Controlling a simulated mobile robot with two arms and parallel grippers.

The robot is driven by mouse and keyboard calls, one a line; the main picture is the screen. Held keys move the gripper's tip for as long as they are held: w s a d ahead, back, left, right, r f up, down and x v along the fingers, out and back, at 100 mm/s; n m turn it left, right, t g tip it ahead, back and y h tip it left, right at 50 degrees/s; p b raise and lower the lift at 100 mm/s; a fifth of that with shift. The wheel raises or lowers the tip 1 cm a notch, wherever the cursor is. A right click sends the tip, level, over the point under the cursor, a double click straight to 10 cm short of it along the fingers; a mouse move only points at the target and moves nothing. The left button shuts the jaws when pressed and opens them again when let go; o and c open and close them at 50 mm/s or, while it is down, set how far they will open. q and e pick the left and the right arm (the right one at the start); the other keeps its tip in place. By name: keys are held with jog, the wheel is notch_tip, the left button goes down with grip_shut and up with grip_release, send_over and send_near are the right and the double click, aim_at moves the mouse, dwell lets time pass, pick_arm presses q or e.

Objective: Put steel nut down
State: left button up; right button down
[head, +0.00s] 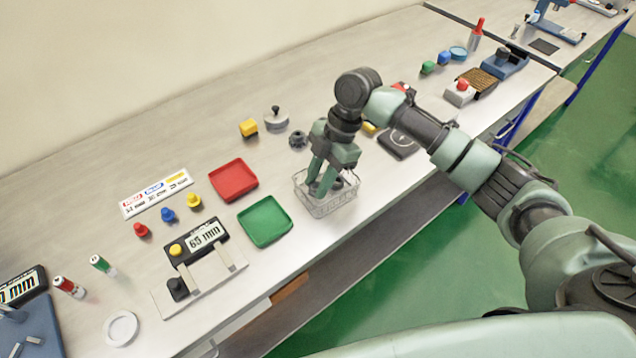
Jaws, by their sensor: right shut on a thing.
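My right gripper (321,190) reaches down into a clear wire-like basket (334,207) near the front edge of the bench. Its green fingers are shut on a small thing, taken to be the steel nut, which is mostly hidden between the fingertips. Small dark grey parts show inside the basket beside the fingers. I cannot tell whether the nut touches the basket floor. My left gripper is not in view.
A green tray (265,226) and a red tray (234,195) lie left of the basket. A dark knobbed part (297,139) and a grey lidded pot (276,122) stand behind it. A black scale (398,143) is to the right.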

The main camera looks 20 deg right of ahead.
jog(key=shift+f, duration=0.85)
jog(key=shift+f, duration=0.1)
jog(key=c, duration=1.1)
grip_release()
jog(key=b+v, duration=0.2)
jog(key=v, duration=1)
